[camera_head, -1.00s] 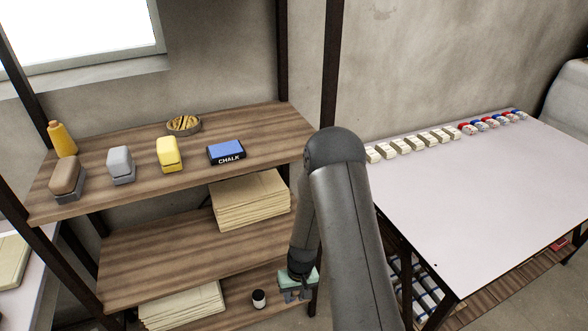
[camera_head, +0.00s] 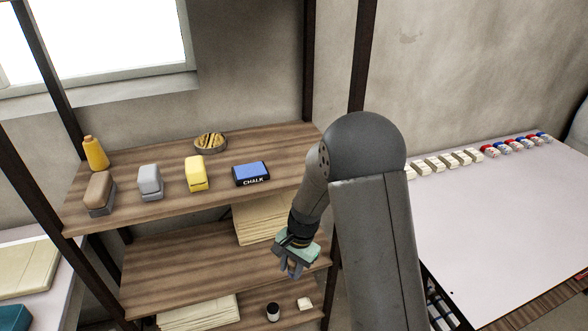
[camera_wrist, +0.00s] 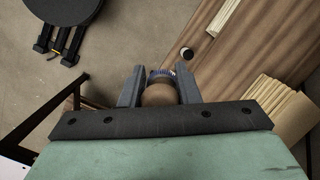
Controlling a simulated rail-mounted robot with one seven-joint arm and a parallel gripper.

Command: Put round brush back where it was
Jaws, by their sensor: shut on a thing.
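My gripper (camera_head: 291,270) hangs in front of the shelf rack, just above the bottom shelf's right end. In the wrist view its two grey fingers are shut on the round brush (camera_wrist: 160,93), seen end-on as a brown rounded handle with bluish bristles beyond it. In the head view the brush is hidden or too small to make out at the fingers. The brush is held clear of the shelf.
The top shelf (camera_head: 130,212) holds several blocks, a chalk box (camera_head: 251,174), a yellow bottle (camera_head: 96,153) and a round bowl (camera_head: 210,142). A white table (camera_head: 490,220) stands right.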

